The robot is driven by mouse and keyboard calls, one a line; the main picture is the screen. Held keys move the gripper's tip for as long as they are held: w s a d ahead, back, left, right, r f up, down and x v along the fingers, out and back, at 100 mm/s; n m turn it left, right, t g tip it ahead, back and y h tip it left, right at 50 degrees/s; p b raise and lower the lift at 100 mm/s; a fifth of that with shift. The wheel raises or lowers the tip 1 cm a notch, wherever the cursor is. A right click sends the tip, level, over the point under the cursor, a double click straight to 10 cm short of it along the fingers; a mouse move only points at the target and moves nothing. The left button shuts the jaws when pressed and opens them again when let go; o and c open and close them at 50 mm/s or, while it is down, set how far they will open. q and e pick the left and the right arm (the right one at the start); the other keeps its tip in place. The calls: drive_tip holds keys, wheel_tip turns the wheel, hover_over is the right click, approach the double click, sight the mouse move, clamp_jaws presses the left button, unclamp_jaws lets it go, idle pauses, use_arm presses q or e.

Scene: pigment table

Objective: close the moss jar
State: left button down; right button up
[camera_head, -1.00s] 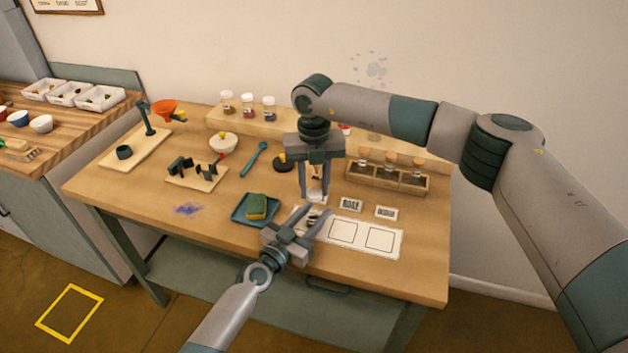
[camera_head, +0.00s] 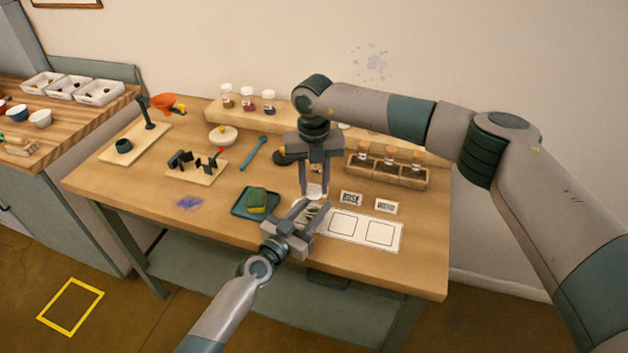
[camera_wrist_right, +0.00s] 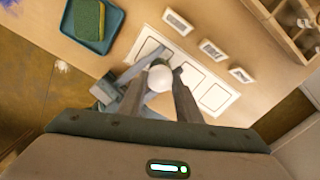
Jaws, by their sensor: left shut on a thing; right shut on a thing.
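My left gripper (camera_head: 314,209) is shut on the moss jar (camera_head: 313,213), a small clear jar with dark green contents, at the left end of the white card. My right gripper (camera_head: 314,191) points straight down above it, shut on a white round lid (camera_head: 315,190). In the right wrist view the lid (camera_wrist_right: 160,78) sits between the right fingertips, with my left gripper (camera_wrist_right: 128,82) close beside it. The lid is right over the jar, but I cannot tell whether it touches the rim. The fingers hide most of the jar.
The white card (camera_head: 380,233) with outlined squares lies to the right. A teal tray (camera_head: 240,208) with a green and yellow sponge (camera_head: 257,200) is close on the left.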

drive_tip(key=shift+f, duration=0.4)
drive_tip(key=shift+f, duration=0.6)
idle(0.7)
drive_tip(key=m, duration=2.2)
drive_tip(key=shift+m, duration=0.4)
